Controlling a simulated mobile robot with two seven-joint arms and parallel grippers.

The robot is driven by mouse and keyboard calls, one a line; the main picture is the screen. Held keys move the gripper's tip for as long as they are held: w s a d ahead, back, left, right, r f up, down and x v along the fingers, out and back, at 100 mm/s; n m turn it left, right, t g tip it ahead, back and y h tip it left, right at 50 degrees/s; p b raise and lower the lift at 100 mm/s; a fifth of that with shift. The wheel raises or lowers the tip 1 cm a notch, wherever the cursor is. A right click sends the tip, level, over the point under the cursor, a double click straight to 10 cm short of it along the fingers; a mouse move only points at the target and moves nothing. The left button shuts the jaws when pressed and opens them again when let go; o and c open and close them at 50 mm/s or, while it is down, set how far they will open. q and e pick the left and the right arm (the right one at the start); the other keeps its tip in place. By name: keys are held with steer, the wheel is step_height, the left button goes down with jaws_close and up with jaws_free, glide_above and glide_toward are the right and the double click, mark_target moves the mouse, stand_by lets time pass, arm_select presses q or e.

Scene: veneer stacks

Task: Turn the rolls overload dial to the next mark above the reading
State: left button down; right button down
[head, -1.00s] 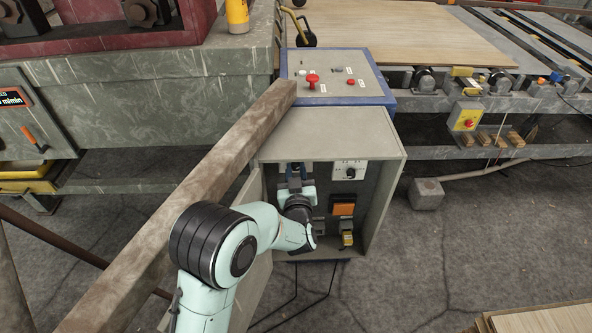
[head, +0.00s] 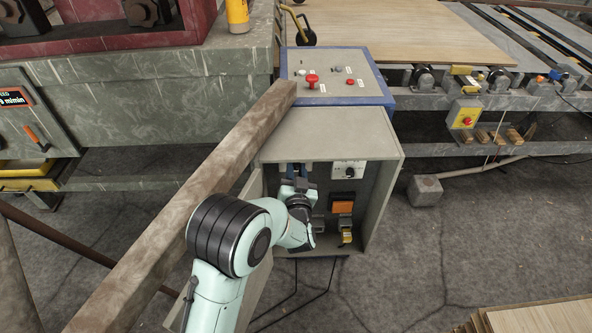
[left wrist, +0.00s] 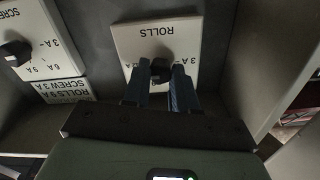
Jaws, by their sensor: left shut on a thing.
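The rolls overload dial (left wrist: 160,70) is a dark knob on a white plate (left wrist: 128,40) lettered "ROLLS", seen upside down in the left wrist view. A "3 A" mark shows beside the knob; its other marks are mostly covered. My left gripper (left wrist: 161,76) is shut on the knob, one finger on each side. In the head view my left gripper (head: 297,181) reaches into the open grey cabinet (head: 325,133) and hides most of the rolls plate. A label (left wrist: 62,90) appears to read "ROLLS 9 A, SCREW 3 A". My right gripper is not in view.
The similar screw dial (left wrist: 14,52) sits beside the rolls plate; it also shows in the head view (head: 349,172). An orange block (head: 342,207) is below it. A long brown beam (head: 190,205) runs beside my arm. The cabinet's walls close in both sides.

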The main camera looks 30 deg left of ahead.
arm_select(q)
steer(key=c, duration=0.9)
jaws_free()
steer(key=b+v, duration=0.1)
steer(key=v, duration=1.2)
steer(key=shift+s, duration=0.25)
steer(key=shift+d, duration=0.1)
